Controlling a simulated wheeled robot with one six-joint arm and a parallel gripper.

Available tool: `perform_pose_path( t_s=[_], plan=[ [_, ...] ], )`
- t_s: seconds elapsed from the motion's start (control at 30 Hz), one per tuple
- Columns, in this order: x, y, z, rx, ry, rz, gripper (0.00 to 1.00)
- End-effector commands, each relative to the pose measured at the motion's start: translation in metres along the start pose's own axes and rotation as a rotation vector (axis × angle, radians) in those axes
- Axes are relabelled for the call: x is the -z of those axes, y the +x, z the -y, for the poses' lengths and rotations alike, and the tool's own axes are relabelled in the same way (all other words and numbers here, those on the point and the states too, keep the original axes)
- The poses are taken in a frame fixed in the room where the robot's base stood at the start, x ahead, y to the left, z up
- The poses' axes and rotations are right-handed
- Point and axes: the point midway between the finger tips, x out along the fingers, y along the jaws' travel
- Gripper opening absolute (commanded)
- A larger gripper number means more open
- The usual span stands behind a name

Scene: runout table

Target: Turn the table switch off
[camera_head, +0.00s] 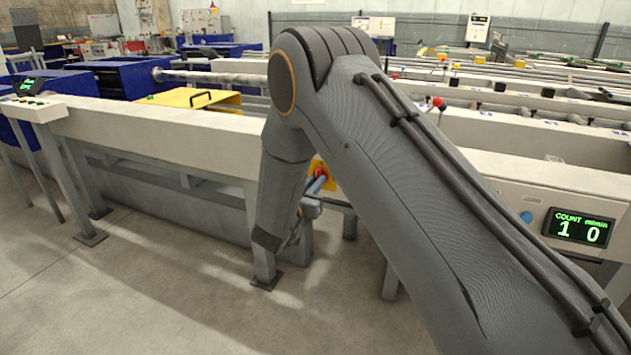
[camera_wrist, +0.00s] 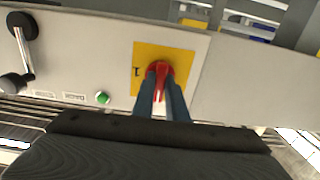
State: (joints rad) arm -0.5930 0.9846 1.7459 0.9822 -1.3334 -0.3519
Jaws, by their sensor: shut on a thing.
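The table switch is a red rotary knob (camera_wrist: 160,67) on a square yellow plate (camera_wrist: 184,58) fixed to the pale panel. A small dark mark shows on the plate left of the knob. My gripper (camera_wrist: 161,80) is shut on the red knob, with one blue-grey finger on each side of its grip. The grip lies roughly up and down in the wrist view, and its lower part is partly hidden by the fingers. In the head view the knob (camera_head: 320,172) shows beside my arm, with a blue finger at it.
A green button (camera_wrist: 102,98) and a black-handled crank (camera_wrist: 22,55) sit left of the switch in the wrist view. In the head view, a COUNT display (camera_head: 578,228) and blue button (camera_head: 526,217) are on the right. Table legs stand below; the floor in front is clear.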

Motion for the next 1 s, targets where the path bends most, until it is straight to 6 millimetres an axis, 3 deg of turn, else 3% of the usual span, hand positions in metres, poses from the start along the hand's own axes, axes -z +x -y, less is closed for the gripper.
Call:
perform_pose_path(
  t_s=[0.33, 0.37, 0.47, 0.77, 1.0],
  plan=[
    [-0.002, 0.000, -0.001, 0.000, -0.005, 0.002, 0.00],
    [-0.002, 0.000, -0.001, 0.000, -0.005, 0.002, 0.16],
    [-0.001, 0.000, -0.001, 0.000, -0.004, 0.002, 0.31],
    [-0.001, -0.001, 0.000, 0.000, -0.003, 0.001, 0.31],
    [0.000, -0.030, 0.001, 0.003, -0.004, 0.001, 0.31]
  ],
)
